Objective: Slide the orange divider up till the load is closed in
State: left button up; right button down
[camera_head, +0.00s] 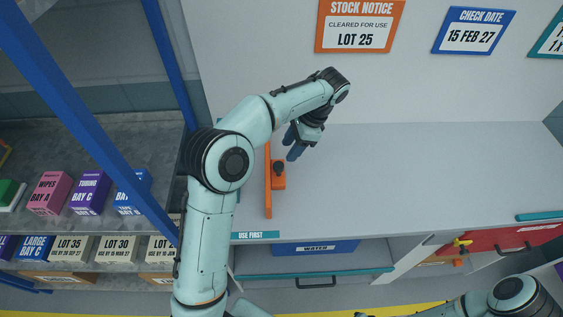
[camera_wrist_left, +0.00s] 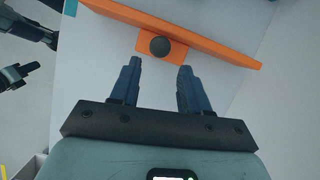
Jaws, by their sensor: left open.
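The orange divider (camera_head: 268,200) stands as a narrow upright strip on the pale grey surface, with an orange block and dark round knob (camera_head: 279,168) on its right side. In the left wrist view the divider (camera_wrist_left: 215,48) crosses the top, and its knob (camera_wrist_left: 160,46) lies just beyond the fingertips. My left gripper (camera_head: 293,151) is open and empty, close to the knob but apart from it. My left arm hides the area left of the divider, and I cannot make out a load there. My right arm shows at the lower right; its gripper is not clear.
The grey surface (camera_head: 400,180) right of the divider is bare. A "USE FIRST" label (camera_head: 255,235) marks its front edge, above a blue "WATER" box (camera_head: 315,247). A blue post (camera_head: 90,120) and shelves of boxes stand at left. A red container (camera_head: 510,238) is at right.

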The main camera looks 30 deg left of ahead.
aim_at(280, 165)
pick_arm(q)
jog(key=b+x, duration=0.1)
jog(key=x, duration=0.6)
jog(key=shift+s+d, duration=0.1)
jog(key=shift+s, duration=0.05)
jog(key=shift+a+f, duration=0.2)
jog(key=shift+f, duration=0.35)
pick_arm(e)
jog(key=s+f, duration=0.2)
jog(key=shift+s+f, duration=0.25)
jog(key=shift+f, duration=0.05)
